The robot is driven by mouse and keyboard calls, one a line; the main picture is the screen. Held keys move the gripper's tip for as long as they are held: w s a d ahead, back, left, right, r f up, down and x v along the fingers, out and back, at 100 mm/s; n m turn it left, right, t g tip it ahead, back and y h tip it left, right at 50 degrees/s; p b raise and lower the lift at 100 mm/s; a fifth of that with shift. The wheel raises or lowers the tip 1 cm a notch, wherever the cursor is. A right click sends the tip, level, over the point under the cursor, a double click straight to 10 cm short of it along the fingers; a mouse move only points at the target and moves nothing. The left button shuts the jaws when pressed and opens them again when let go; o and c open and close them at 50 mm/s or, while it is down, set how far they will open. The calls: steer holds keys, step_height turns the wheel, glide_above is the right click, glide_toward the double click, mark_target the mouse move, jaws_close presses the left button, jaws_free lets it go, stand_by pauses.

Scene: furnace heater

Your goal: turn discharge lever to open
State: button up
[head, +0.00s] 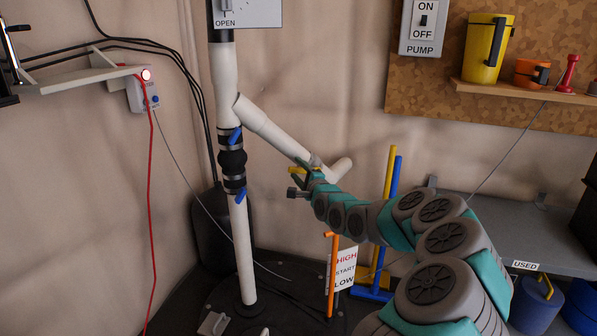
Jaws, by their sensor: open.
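A white vertical pipe (223,85) stands left of centre. A black fitting (232,162) on it carries a blue handle (235,135) at its top and another blue handle (240,195) at its bottom. A white panel marked OPEN (256,12) is cut off by the top edge, with part of a grey lever (226,5) on it. I cannot tell which of these is the discharge lever. My gripper (298,181) is open, right of the black fitting and apart from it, close to the slanting branch pipe (275,132). Whether it touches the branch is unclear.
A PUMP switch box (423,28) is on the wall. Yellow (386,190) and blue (391,200) posts and an orange stand with a HIGH/LOW sign (343,270) are near my arm. A grey bench (520,225) is at right. Cables hang at left.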

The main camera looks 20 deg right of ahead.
mark_target(300, 171)
steer(key=s, duration=0.4)
steer(key=s+d+b, duration=0.1)
steer(key=s, duration=0.1)
steer(key=shift+s+f, duration=0.1)
steer(key=shift+s, duration=0.05)
steer(key=shift+s+a, duration=0.1)
steer(key=shift+s, duration=0.65)
steer(key=shift+c, duration=0.4)
